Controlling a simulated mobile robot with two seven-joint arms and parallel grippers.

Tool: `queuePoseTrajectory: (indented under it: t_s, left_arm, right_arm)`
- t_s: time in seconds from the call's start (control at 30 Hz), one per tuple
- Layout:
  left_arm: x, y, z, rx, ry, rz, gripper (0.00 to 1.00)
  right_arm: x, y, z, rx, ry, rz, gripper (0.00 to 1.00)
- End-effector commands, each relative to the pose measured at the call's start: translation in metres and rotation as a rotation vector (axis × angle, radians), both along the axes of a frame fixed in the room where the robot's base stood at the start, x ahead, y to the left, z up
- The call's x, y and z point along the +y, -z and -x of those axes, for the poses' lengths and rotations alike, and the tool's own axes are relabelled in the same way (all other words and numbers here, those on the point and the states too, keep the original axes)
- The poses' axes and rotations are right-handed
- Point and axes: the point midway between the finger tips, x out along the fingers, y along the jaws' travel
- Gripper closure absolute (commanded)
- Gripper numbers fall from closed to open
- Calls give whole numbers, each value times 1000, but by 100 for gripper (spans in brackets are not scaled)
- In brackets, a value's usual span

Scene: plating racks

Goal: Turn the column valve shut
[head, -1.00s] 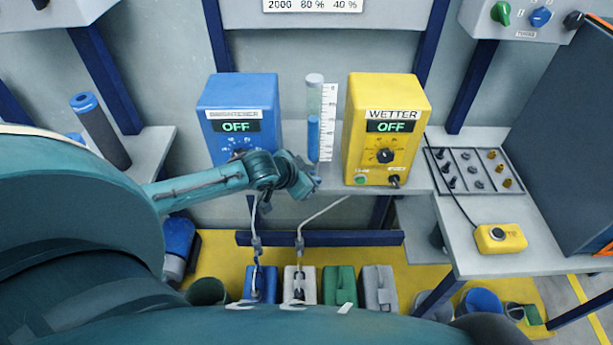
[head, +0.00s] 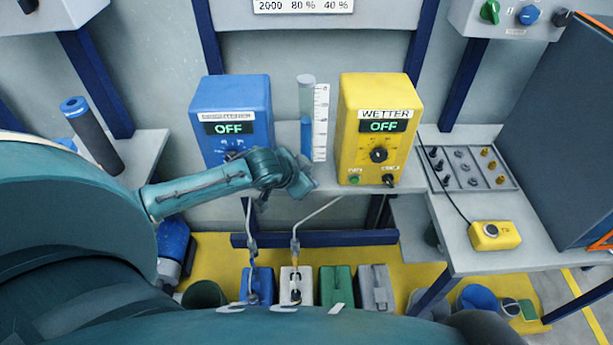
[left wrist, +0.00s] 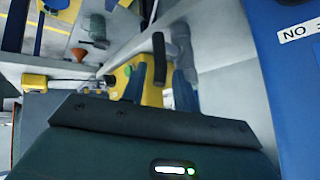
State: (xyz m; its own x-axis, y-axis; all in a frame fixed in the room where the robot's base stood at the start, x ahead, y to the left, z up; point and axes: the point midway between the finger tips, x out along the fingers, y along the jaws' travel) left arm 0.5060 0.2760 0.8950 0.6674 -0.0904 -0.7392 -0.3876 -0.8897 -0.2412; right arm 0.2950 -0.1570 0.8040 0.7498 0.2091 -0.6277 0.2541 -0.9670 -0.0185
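The clear column (head: 306,115) stands upright between the blue OFF box (head: 232,105) and the yellow WETTER box (head: 380,110), with blue in its lower part and a white scale strip (head: 320,122) on its right. My left gripper (head: 303,183) is just below the column's lower end, in front of the shelf edge. It covers the foot of the column, so I cannot make out the valve or any contact in the head view. My right gripper is not in view.
A tray of small fittings (head: 467,167) and a yellow button box (head: 494,236) are on the right bench. Several jugs, including a green one (head: 337,287), stand on the yellow floor below. A dark panel (head: 560,130) blocks the far right.

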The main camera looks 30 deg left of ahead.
Motion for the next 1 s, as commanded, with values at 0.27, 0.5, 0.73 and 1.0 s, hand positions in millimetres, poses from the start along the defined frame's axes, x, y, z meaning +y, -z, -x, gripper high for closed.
queuePoseTrajectory:
  t_s: [0.27, 0.5, 0.73, 1.0]
  left_arm:
    - [-1, 0, 1, 2, 0, 2, 65]
    - [2, -14, 15, 1, 3, 0, 65]
    - [7, -53, 49, 1, 4, -3, 65]
    - [11, -88, 80, 2, 1, -2, 65]
  right_arm:
    - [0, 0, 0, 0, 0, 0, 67]
    - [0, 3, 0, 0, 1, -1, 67]
    - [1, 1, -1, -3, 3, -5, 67]
    - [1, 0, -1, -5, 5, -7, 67]
